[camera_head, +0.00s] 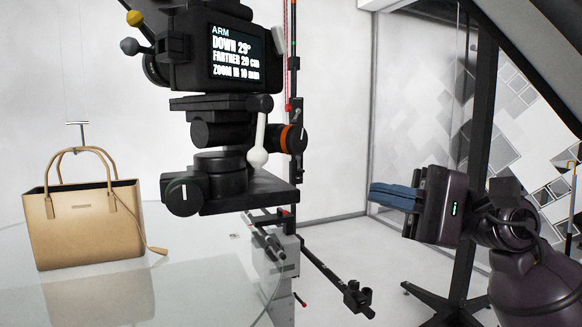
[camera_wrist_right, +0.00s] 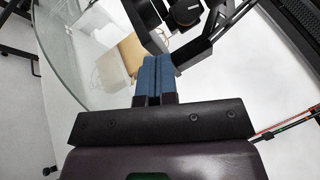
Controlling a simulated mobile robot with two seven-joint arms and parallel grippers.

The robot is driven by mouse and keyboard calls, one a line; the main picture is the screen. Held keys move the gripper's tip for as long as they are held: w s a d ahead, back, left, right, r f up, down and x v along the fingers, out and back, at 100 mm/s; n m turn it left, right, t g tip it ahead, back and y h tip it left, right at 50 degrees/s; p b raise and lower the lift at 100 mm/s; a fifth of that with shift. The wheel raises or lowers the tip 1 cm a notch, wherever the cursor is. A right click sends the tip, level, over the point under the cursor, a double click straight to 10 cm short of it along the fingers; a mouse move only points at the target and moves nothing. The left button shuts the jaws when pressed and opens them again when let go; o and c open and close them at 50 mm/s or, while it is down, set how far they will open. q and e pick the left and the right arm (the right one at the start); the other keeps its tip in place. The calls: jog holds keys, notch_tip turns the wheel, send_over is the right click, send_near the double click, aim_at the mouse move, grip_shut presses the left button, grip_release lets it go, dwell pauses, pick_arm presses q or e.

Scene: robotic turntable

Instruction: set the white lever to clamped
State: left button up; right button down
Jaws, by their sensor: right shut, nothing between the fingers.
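The white lever (camera_head: 258,145) hangs on the black camera mount (camera_head: 220,150), below the display. It points down, with its rounded white end at the bottom. My right gripper (camera_head: 372,194), with blue fingers, is to the right of the lever and a little lower in the picture, apart from it. Its fingers are shut and empty. In the right wrist view the two blue fingers (camera_wrist_right: 152,62) lie together, and the lever cannot be made out there. My left gripper is not in view.
A tan handbag (camera_head: 85,222) stands on the glass turntable (camera_head: 190,270) at left. A display (camera_head: 236,55) reads "ARM DOWN 29°, FARTHER 29 cm, ZOOM IN 10 mm". A black jointed rod (camera_head: 335,277) sticks out low. Space between the mount and my right gripper looks clear.

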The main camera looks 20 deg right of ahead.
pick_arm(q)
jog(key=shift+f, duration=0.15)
pick_arm(e)
jog(key=shift+a+r, duration=0.1)
jog(key=p, duration=0.4)
send_near(258, 129)
jog(key=w+a+f, duration=0.2)
jog(key=w+a, duration=0.2)
jog(key=a, duration=0.1)
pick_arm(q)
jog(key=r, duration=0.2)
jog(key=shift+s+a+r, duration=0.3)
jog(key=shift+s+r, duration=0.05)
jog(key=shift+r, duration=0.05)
pick_arm(e)
jog(key=shift+a+f, duration=0.15)
jog(key=shift+w, duration=0.1)
